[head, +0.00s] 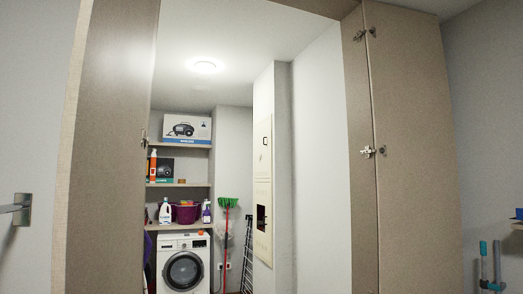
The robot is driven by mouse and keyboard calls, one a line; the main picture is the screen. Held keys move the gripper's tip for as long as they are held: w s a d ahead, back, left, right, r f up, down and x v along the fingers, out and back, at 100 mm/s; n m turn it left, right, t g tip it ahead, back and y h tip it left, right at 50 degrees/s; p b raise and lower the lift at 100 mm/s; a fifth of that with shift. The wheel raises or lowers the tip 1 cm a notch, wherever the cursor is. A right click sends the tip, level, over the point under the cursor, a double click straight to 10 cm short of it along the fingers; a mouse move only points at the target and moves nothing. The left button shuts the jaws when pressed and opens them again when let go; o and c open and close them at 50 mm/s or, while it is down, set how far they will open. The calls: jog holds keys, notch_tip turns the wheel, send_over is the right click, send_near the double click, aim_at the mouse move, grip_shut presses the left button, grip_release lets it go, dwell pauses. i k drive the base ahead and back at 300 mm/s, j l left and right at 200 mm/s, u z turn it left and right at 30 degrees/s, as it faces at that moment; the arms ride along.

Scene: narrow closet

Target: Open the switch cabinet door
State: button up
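A cream panel that looks like the switch cabinet (262,190) is set on the narrow side wall inside the closet, right of centre. I see it at a steep angle. Its upper door looks flat against the wall, with a small dark mark near its edge. The lower section has a dark patch that may be an opening; I cannot tell. My gripper is not in view.
Tall brown closet doors stand open at the left (112,140) and right (418,150). Inside are a washing machine (184,262), shelves (180,186) with boxes and bottles, a green broom (228,203) and a folded ladder (247,255). The floor is hardly visible.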

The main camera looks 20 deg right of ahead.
aim_at(263, 131)
jog(key=i+z, duration=0.4)
jog(key=i, duration=3.45)
jog(key=l+z, duration=0.05)
jog(key=l, duration=0.05)
